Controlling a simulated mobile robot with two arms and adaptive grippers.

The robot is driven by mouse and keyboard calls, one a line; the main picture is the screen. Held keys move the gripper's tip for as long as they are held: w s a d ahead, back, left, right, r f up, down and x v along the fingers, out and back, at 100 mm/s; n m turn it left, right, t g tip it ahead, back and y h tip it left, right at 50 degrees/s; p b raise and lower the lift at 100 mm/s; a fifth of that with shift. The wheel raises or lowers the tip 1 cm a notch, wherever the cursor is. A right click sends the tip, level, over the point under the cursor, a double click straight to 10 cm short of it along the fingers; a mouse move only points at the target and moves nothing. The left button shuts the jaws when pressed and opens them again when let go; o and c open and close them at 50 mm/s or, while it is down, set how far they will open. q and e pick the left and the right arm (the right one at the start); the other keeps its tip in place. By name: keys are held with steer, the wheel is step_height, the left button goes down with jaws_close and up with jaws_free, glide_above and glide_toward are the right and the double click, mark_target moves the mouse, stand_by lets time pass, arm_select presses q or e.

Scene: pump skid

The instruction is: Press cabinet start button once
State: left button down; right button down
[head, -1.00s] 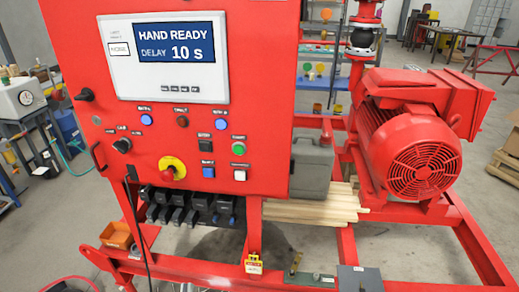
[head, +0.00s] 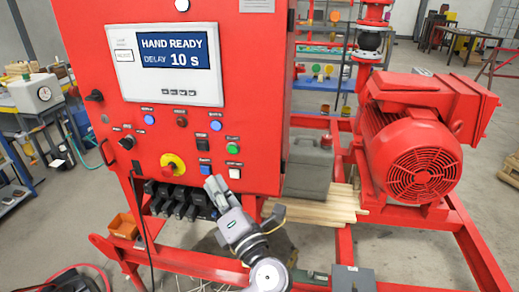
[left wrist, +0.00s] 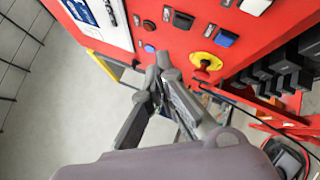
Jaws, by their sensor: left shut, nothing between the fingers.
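The red cabinet (head: 240,80) carries a panel of buttons; its labels are too small to read. A green button (head: 233,149) sits above a white button (head: 234,173) on the right side of the panel. A blue button (head: 203,172) and a black switch (head: 202,146) are to their left. My left gripper (head: 214,184) is shut and empty, tips up, just below the blue button in the head view. In the left wrist view its closed fingertips (left wrist: 164,64) appear beside the emergency stop (left wrist: 206,62). Contact cannot be told. My right gripper is not in view.
The cabinet's screen (head: 172,52) reads HAND READY, DELAY 10 s. The red emergency stop on its yellow ring (head: 172,165) is close to the left of my gripper. Black terminal blocks (head: 180,203) hang below. A red motor (head: 415,150) stands at the right.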

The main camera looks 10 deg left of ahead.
mark_target(233, 149)
arm_select(q)
steer(key=shift+w+d+r+b, duration=0.1)
steer(key=shift+w+b, duration=1.2)
steer(key=shift+w, duration=3.15)
steer(key=shift+w, duration=0.15)
steer(key=shift+w, duration=0.25)
steer(key=shift+w+b, duration=0.35)
steer(key=shift+w, duration=0.05)
steer(key=shift+s+p, duration=0.35)
steer(key=shift+s, duration=0.5)
